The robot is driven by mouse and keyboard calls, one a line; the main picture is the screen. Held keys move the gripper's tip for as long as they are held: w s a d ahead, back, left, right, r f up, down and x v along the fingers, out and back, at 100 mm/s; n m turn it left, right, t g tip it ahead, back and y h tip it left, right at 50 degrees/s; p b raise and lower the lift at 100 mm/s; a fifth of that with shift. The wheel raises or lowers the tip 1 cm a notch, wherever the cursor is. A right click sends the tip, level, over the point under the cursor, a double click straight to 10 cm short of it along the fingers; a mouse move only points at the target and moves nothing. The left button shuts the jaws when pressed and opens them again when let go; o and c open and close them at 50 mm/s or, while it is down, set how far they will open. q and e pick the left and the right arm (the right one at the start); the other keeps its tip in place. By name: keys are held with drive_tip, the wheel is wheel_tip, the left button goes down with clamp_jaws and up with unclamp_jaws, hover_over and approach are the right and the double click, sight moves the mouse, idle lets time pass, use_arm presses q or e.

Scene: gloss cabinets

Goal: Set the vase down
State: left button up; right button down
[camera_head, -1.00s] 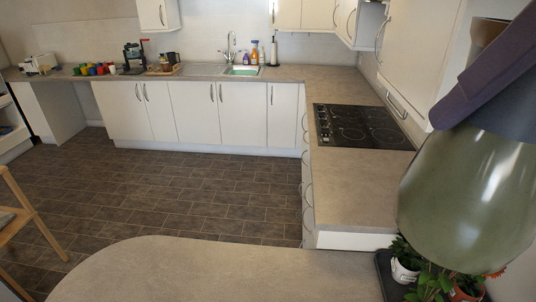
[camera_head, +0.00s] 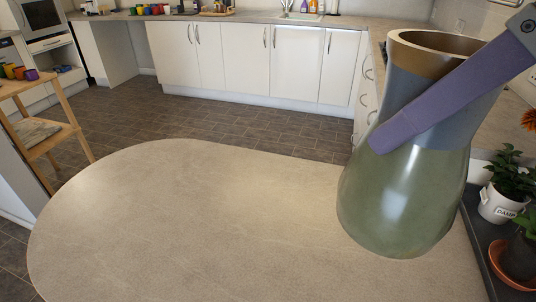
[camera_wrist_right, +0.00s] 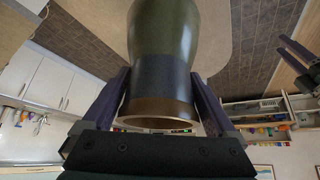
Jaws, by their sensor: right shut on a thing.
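The vase (camera_head: 405,195) has a glossy green body, a grey-blue band and a brown rim. My right gripper (camera_wrist_right: 160,98) is shut on its neck; a purple finger crosses the neck in the head view, and one finger lies on each side in the right wrist view. The vase is mouth up, leaning slightly, over the right part of the rounded beige counter (camera_head: 180,220). I cannot tell whether its base touches the counter. What looks like my left gripper (camera_wrist_right: 297,66) shows at the right wrist view's right edge, empty, its fingers apart.
Potted plants, one in a white pot (camera_head: 500,205), stand on a dark tray (camera_head: 472,215) at the right, close to the vase. The counter's middle and left are bare. A wooden shelf stand (camera_head: 45,145) is at the left. White cabinets (camera_head: 245,60) line the back.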

sight(375, 202)
drive_tip(key=f+b, duration=0.2)
drive_tip(key=f, duration=0.1)
drive_tip(key=a+f+n+b, duration=0.1)
drive_tip(key=f+b, duration=0.2)
drive_tip(key=f, duration=0.1)
drive_tip(key=f+n+b, duration=0.1)
drive_tip(key=f+b, duration=0.1)
drive_tip(key=f, duration=0.2)
drive_tip(key=shift+w+a+g+y+b, duration=0.15)
drive_tip(key=shift+w+g+y+b, duration=0.15)
drive_tip(key=shift+g+y+b, duration=0.1)
use_arm(q)
wheel_tip(375, 202, down, 14)
drive_tip(key=b, duration=0.4)
drive_tip(key=shift+f, duration=0.15)
use_arm(e)
wheel_tip(375, 202, down, 20)
drive_tip(key=shift+r, duration=0.25)
use_arm(q)
drive_tip(key=shift+a, duration=0.1)
use_arm(e)
unclamp_jaws()
drive_tip(key=shift+f, duration=0.2)
drive_tip(key=shift+r, duration=0.15)
